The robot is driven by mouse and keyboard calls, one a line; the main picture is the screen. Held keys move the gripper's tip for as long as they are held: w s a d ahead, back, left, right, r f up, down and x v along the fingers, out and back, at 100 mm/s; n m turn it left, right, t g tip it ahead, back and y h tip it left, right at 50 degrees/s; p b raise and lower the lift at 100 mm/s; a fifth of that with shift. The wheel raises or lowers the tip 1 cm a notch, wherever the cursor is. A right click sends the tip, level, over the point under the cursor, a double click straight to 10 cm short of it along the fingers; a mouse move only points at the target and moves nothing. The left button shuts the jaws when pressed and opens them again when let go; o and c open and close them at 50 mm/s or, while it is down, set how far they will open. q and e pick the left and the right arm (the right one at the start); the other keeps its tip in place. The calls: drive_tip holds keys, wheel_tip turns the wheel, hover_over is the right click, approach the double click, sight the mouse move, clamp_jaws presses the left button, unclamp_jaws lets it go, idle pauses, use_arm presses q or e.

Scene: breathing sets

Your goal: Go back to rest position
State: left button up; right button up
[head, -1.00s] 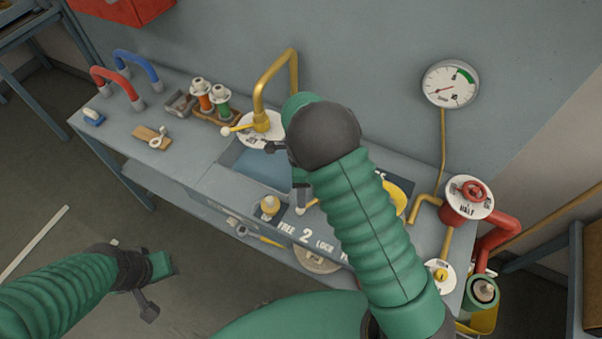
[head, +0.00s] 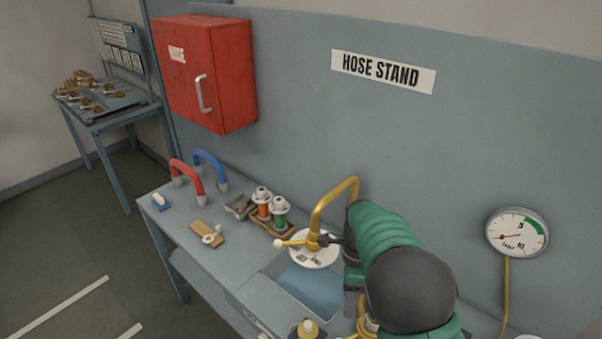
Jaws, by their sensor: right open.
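My right arm comes in at the bottom right, green with a dark grey joint. Its gripper (head: 344,262) is open beside the brass tap (head: 318,210) and over the right side of the basin (head: 310,288). My arm hides part of the gripper, and I cannot tell whether a finger touches the tap's lever (head: 288,243). My left gripper is out of view.
The grey bench (head: 185,235) carries red (head: 187,178) and blue (head: 211,166) hoses and an orange (head: 263,204) and a green (head: 280,214) spool. A red cabinet (head: 205,75) and a pressure gauge (head: 517,233) are on the wall. Open floor lies at left.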

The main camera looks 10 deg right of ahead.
drive_tip(key=s+n+t, duration=0.4)
drive_tip(key=s+n, duration=1)
drive_tip(key=n, duration=0.7)
drive_tip(key=shift+s+f+n+t+h, duration=0.25)
drive_tip(key=shift+f+n+t+h, duration=0.05)
drive_tip(key=shift+f+h, duration=0.1)
drive_tip(key=shift+d, duration=0.1)
